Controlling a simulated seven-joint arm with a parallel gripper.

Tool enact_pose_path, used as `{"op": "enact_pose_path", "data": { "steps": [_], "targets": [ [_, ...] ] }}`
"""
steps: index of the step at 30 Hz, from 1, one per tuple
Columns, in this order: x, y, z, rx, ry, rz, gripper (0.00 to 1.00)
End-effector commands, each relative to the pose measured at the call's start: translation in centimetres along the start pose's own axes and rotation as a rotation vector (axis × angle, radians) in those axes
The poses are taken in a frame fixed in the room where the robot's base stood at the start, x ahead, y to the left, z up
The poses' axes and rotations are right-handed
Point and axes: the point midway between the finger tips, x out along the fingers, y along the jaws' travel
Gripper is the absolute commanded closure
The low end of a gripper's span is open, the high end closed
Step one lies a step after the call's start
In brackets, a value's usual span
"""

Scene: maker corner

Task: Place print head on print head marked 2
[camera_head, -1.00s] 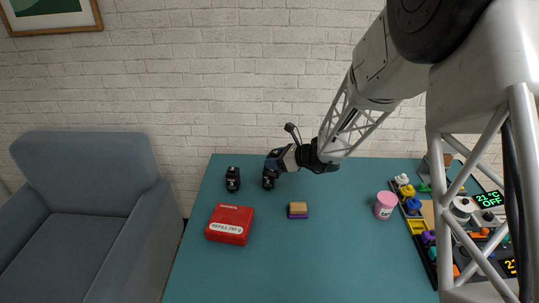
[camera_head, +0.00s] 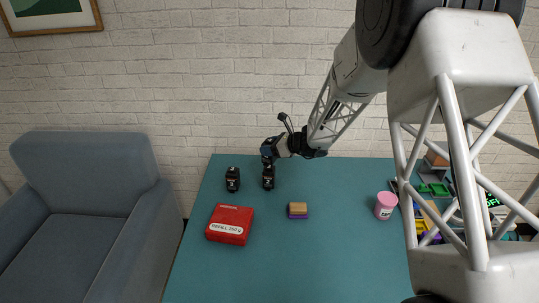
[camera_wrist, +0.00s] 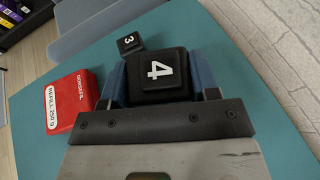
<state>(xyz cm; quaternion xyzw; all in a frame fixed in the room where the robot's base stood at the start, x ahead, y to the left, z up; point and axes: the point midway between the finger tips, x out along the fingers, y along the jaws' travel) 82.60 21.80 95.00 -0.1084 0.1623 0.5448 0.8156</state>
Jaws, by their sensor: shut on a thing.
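My gripper (camera_head: 267,155) is shut on a black print head with a white 4 on its top (camera_wrist: 160,70), between its blue fingers. In the head view a dark block (camera_head: 268,180) stands below my gripper on the table. I cannot tell whether it is part of the held piece or a separate print head under it. Another black print head (camera_head: 233,179) stands upright to the left, apart from my gripper. In the wrist view its top carries a 3 (camera_wrist: 130,42). No print head marked 2 is readable; the side labels are too small.
A red refill box (camera_head: 230,225) lies at the front left, also in the wrist view (camera_wrist: 82,95). A tan and purple block (camera_head: 298,210) and a pink cup (camera_head: 385,206) stand right of it. A crowded organiser (camera_head: 432,190) is at the right, partly behind my arm.

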Motion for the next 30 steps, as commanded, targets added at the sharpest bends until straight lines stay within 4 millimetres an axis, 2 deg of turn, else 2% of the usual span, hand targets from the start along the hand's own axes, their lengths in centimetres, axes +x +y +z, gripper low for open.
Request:
{"op": "enact_pose_path", "data": {
  "steps": [5, 15, 29, 30],
  "targets": [
    [0.1, 0.0, -0.3, 0.001, 0.0, 0.0, 0.75],
    [1.3, 0.0, -3.0, 0.001, -0.001, 0.0, 0.75],
    [1.4, 0.0, -3.5, 0.0, 0.0, 0.0, 0.75],
    [1.4, 0.0, -3.5, 0.0, 0.0, 0.0, 0.43]
  ]
}}
